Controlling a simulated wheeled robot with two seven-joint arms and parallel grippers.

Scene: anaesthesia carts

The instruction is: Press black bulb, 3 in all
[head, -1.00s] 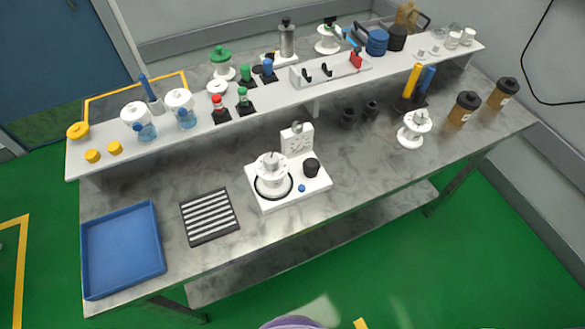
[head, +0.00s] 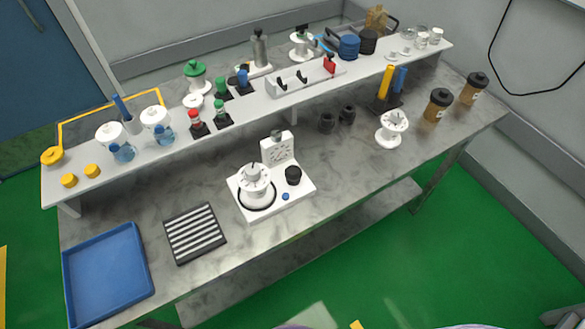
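A round black bulb (head: 293,175) sits on the right part of a white device (head: 270,205) in the middle of the bench. The device also carries a white spool-like canister with a dark ring round its foot, a small blue button (head: 285,197) at the front, and an upright white panel (head: 278,149) with a dark knob on top at the back. Nothing touches the bulb. Neither of my grippers is in the head view.
A striped black-and-white rack (head: 195,233) and a blue tray (head: 148,278) lie left of the device. A raised shelf (head: 262,108) crowded with bottles and holders runs behind it. Bench to the device's right is clear up to a white spool (head: 391,128) and brown jars (head: 438,104).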

